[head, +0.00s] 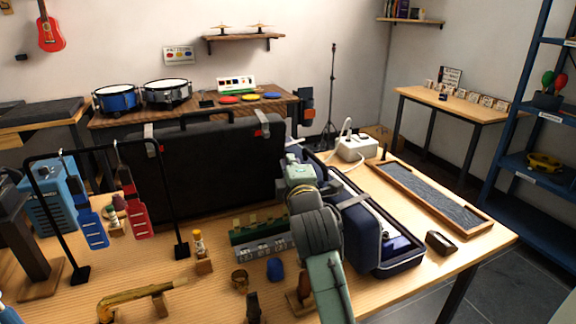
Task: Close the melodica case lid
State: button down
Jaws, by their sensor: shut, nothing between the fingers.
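The dark navy case (408,262) that I take for the melodica case lies open on the right part of the wooden table. Its lid (358,236) stands raised along the left side of the base, with a grey rim. A bright blue item shows inside the base near its front end. My arm reaches over the table from the front, just left of the lid, and hides part of it. My gripper (293,158) is at the far end, near the lid's back end and the black case; it looks shut and empty. I cannot tell whether it touches the lid.
A large black case (212,165) stands upright behind my gripper. A white power box (357,148) with cables sits beyond the navy case. A long tray (435,197) and a dark block (440,243) lie to its right. A hanging rack and several small items fill the left.

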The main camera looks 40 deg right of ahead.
jog(key=shift+s+d, duration=0.2)
jog(key=shift+d, duration=0.4)
jog(key=shift+s+d, duration=0.15)
jog(key=shift+d, duration=0.45)
jog(key=shift+d+p, duration=0.15)
jog(key=shift+p, duration=0.15)
